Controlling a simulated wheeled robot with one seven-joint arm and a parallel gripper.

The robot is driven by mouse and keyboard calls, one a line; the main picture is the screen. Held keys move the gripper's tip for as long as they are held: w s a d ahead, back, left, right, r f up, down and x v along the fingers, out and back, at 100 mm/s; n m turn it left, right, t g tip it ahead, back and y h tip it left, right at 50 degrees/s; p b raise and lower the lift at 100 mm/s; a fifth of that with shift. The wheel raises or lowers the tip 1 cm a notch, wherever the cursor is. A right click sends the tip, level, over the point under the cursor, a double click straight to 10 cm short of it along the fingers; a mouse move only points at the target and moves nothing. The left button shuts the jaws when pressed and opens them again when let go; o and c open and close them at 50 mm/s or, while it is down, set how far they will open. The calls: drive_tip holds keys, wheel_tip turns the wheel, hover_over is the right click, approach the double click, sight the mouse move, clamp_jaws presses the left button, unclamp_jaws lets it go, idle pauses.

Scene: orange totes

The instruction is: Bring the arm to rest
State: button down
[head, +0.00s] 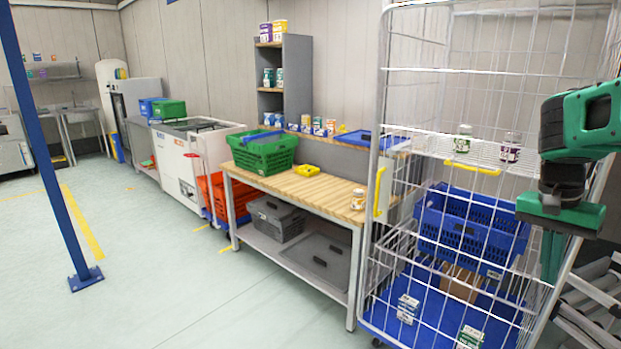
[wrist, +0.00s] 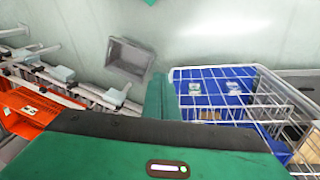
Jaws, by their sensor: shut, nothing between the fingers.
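My gripper (head: 551,258) is green and hangs at the right of the head view, in front of the right side of a white wire roll cage (head: 378,120). Its fingers point down and are shut together with nothing between them. In the wrist view the shut green fingers (wrist: 160,97) show at the middle, beside the cage's wire side. My arm comes in from the right edge of the head view. I cannot tell whether the gripper touches the cage.
The cage holds a blue crate (head: 470,225), a shelf with two bottles and boxes on its blue base. A wooden workbench (head: 330,200) with a green crate (head: 263,153) stands left of it. A grey bin (wrist: 128,60) and orange tote (wrist: 25,112) show below.

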drive_tip(key=s+a+f+n+y, duration=0.1)
drive_tip(key=s+a+f+n, duration=0.1)
drive_tip(key=s, duration=0.7)
drive_tip(key=s+a+f+n+y, duration=0.1)
drive_tip(key=s+a+f+n, duration=0.2)
drive_tip(key=s, duration=0.6)
drive_tip(key=shift+s+a+f+t, duration=0.35)
drive_tip(key=shift+a+f+t, duration=0.05)
drive_tip(key=shift+a+f, duration=0.35)
